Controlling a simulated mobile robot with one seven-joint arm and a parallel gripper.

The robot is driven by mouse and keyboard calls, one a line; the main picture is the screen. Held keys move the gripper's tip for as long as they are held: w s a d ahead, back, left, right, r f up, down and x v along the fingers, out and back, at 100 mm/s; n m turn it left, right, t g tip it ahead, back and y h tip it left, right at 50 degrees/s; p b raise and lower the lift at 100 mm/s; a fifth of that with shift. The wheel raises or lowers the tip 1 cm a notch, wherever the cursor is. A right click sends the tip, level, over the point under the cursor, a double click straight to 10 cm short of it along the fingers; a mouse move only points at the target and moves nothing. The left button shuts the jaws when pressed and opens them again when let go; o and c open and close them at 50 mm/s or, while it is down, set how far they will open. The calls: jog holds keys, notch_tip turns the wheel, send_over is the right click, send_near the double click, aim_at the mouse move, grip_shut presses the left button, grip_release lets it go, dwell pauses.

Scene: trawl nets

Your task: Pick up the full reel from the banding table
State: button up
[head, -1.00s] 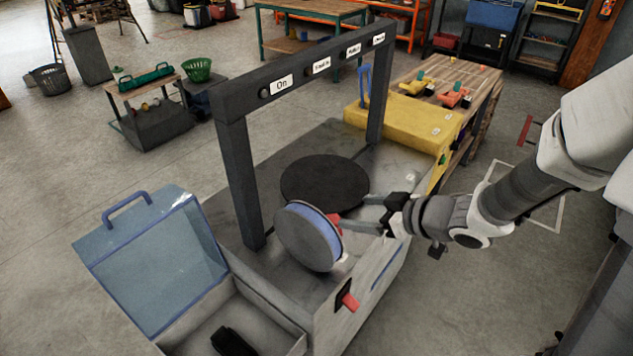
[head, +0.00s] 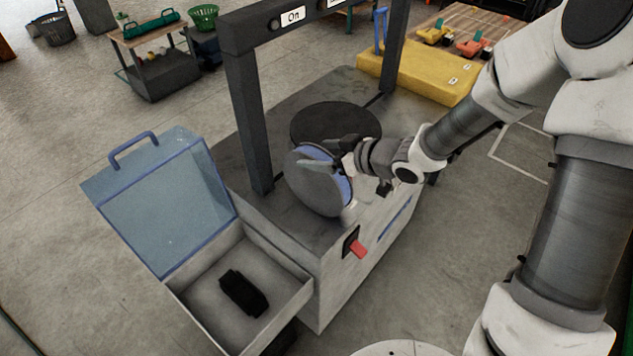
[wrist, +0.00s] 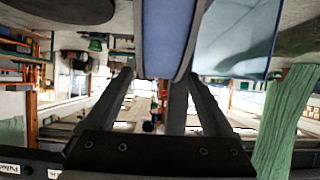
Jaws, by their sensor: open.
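The full reel (head: 318,185) has dark grey faces and a pale blue band around its rim. It stands tilted near the front of the grey banding table (head: 325,282), before a round black disc (head: 335,121). My gripper (head: 342,160) is open at the reel's right side, and the wrist partly hides the reel there. In the wrist view, the blue rim (wrist: 167,35) comes down between my two spread fingertips (wrist: 160,76). I cannot tell whether either finger touches it. How the reel is supported underneath is hidden.
A dark frame (head: 248,120) with labelled buttons rises over the table. An open bin with a raised blue lid (head: 165,215) adjoins the table and holds a black object (head: 243,292). A yellow block (head: 415,75) lies behind.

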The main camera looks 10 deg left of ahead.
aim_at(307, 154)
jog(key=b+x, duration=0.1)
jog(key=x, duration=0.4)
jog(key=shift+d+f, duration=0.2)
grip_shut()
jog(key=shift+r, duration=0.1)
